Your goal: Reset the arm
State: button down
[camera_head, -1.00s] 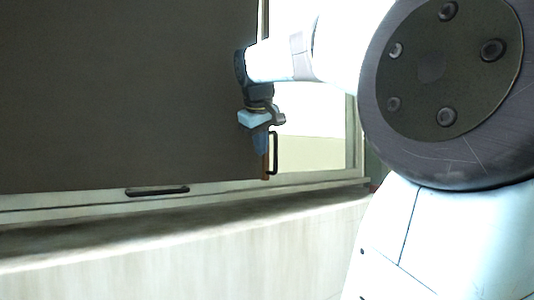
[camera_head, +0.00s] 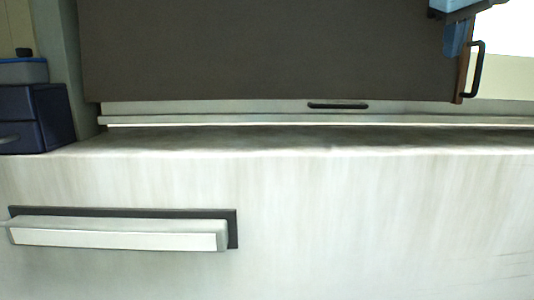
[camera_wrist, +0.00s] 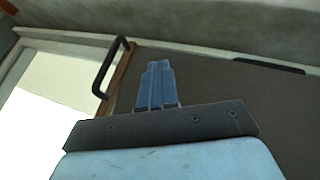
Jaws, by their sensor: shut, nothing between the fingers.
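My gripper (camera_head: 457,38) is at the top right of the head view, in front of the right edge of a dark brown sliding panel (camera_head: 270,50). Its blue fingers are together and hold nothing. In the wrist view the closed fingers (camera_wrist: 157,82) point toward the panel's edge. A black upright handle (camera_head: 477,70) sits on that edge, just right of the fingers in the head view. It also shows in the wrist view (camera_wrist: 107,66), left of the fingers and apart from them. Most of my arm is outside the head view.
A pale ledge (camera_head: 300,140) runs below the panel, with a black flat pull (camera_head: 337,106) on the panel's lower frame. A light bar handle (camera_head: 120,234) sticks out of the pale front at lower left. Dark blue boxes (camera_head: 35,120) stand at far left. A bright opening (camera_head: 510,35) is right of the panel.

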jog(key=s+a+f+y, duration=0.1)
jog(key=s+a+f, duration=0.2)
jog(key=f, duration=0.7)
jog(key=s+a+f+y, duration=0.1)
jog(key=s+a+f, duration=0.2)
jog(key=a+f, duration=0.4)
jog(key=s+a+f+y, duration=0.2)
jog(key=a+f, duration=0.3)
jog(key=f, duration=1)
jog(key=shift+s+a+m, duration=0.25)
jog(key=shift+s+m, duration=0.15)
jog(key=shift+s, duration=0.5)
